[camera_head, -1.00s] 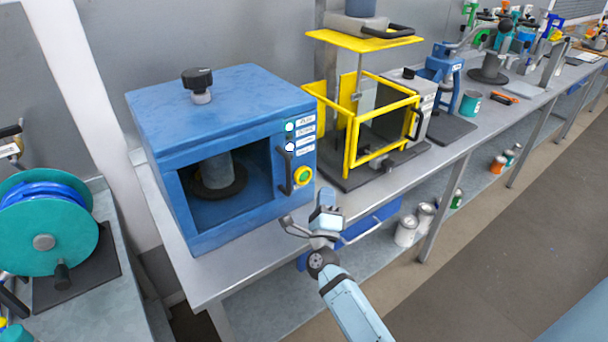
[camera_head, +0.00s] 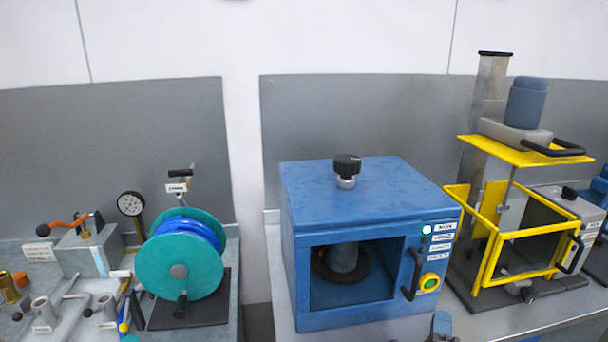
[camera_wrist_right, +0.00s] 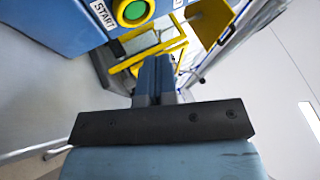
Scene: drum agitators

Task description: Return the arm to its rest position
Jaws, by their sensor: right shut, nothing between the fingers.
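My right gripper (camera_head: 441,326) shows only in part at the bottom edge of the head view, in front of the bench and below the right side of the blue machine (camera_head: 300,260). In the right wrist view my right gripper (camera_wrist_right: 153,78) is shut, its two fingers together with nothing between them. The fingers point toward the blue machine's green start button (camera_wrist_right: 134,11) and the yellow guard frame, apart from both. The rest of my right arm is out of the head view. My left gripper is not in view.
A machine with a yellow guard frame (camera_head: 487,262) stands right of the blue machine. A teal reel (camera_head: 160,265) with blue hose stands on the left bench, beside a pressure gauge (camera_head: 131,204) and small fittings. A gap separates the two benches.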

